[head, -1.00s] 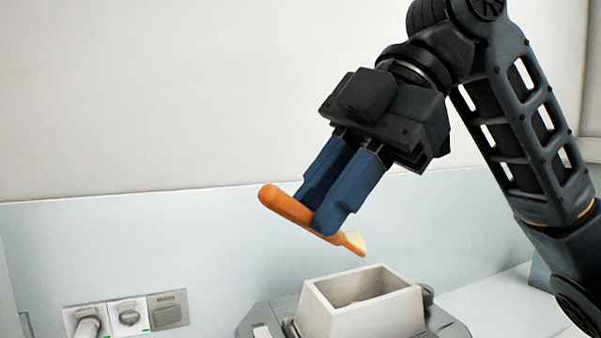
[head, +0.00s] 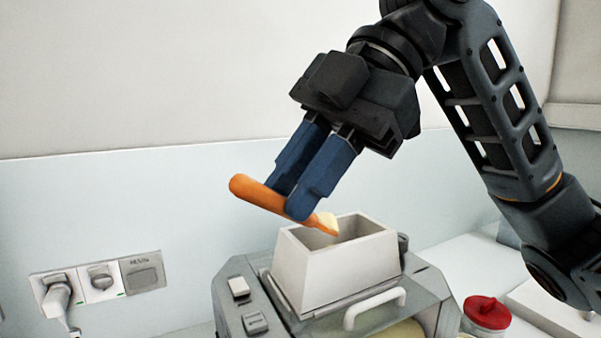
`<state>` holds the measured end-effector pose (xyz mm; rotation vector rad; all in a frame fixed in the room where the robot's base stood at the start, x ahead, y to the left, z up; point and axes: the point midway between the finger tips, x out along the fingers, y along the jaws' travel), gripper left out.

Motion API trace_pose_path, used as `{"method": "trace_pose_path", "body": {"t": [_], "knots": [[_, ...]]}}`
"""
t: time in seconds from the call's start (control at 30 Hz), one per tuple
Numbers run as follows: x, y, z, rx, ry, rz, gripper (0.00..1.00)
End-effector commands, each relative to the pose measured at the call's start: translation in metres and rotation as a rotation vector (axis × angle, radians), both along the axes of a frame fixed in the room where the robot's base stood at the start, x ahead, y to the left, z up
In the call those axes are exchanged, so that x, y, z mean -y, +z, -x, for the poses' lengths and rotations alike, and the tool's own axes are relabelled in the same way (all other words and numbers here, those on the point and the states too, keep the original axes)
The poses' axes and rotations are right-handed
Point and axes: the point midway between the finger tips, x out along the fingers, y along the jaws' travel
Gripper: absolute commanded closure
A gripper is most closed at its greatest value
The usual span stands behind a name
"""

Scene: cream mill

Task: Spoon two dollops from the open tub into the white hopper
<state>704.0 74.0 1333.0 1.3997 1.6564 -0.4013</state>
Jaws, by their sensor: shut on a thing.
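My gripper (head: 288,202) is shut on an orange spoon (head: 262,198), its blue fingers closed around the handle. The spoon tilts down to the right. Its tip carries a pale cream dollop (head: 328,222) and lies over or just in front of the open top of the white hopper (head: 330,268); the exact depth is hard to tell. The hopper stands upright on a grey machine. Its inner floor is hidden from this angle. The open tub cannot be made out in this view.
The grey mill (head: 236,315) has switches on its left and a white handle (head: 374,308) in front. Wall sockets (head: 98,284) with a plug are at left. A white board (head: 560,310) lies at the right edge.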

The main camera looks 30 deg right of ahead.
Motion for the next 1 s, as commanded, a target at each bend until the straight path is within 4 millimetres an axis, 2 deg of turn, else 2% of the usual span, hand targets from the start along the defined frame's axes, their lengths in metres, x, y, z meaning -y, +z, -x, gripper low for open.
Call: {"method": "trace_pose_path", "body": {"t": [1.0], "knots": [[-0.0001,-0.0059,0.0000,0.000,0.000,0.000,1.00]]}}
